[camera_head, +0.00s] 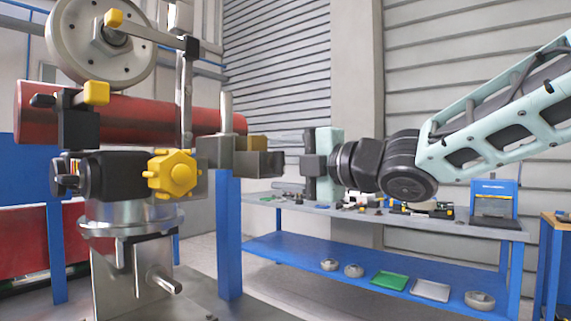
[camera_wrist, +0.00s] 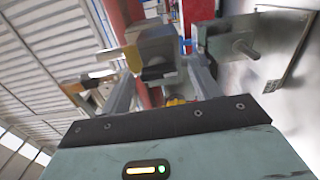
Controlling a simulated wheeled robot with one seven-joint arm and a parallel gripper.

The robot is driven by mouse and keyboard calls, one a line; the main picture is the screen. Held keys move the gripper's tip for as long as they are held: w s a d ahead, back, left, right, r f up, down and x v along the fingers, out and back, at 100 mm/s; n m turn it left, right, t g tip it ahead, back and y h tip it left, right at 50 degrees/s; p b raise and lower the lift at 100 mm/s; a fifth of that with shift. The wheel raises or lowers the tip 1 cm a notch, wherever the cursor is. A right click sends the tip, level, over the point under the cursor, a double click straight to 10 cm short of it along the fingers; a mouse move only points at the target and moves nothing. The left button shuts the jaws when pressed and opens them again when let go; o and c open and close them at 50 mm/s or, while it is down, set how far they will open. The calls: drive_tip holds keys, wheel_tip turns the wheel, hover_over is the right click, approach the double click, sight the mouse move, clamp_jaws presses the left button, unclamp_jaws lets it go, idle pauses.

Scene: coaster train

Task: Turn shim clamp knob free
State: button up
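A yellow lobed knob (camera_head: 173,174) sits on the front of a dark clamp body (camera_head: 115,176), above a round metal flange. My gripper (camera_head: 283,142) is to the right of the knob, apart from it, pointing left beside a grey metal block (camera_head: 258,163). In the wrist view my gripper (camera_wrist: 163,68) has its two grey fingers spread, with no object visibly held. A small yellow patch (camera_wrist: 175,101) shows low between the fingers; I cannot tell whether it is the same knob. Part of the block's right end is close to my fingers; contact is unclear.
A red cylinder (camera_head: 150,112) and a large wheel (camera_head: 101,42) stand above the clamp. A blue post (camera_head: 229,235) rises below the block. A workbench (camera_head: 470,226) with small parts is behind on the right. Yellow-ended levers (camera_head: 96,93) stick out near the clamp.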

drive_tip(key=shift+d, duration=0.15)
drive_tip(key=p+v, duration=0.3)
drive_tip(key=v, duration=1.4)
drive_tip(key=shift+s, duration=0.2)
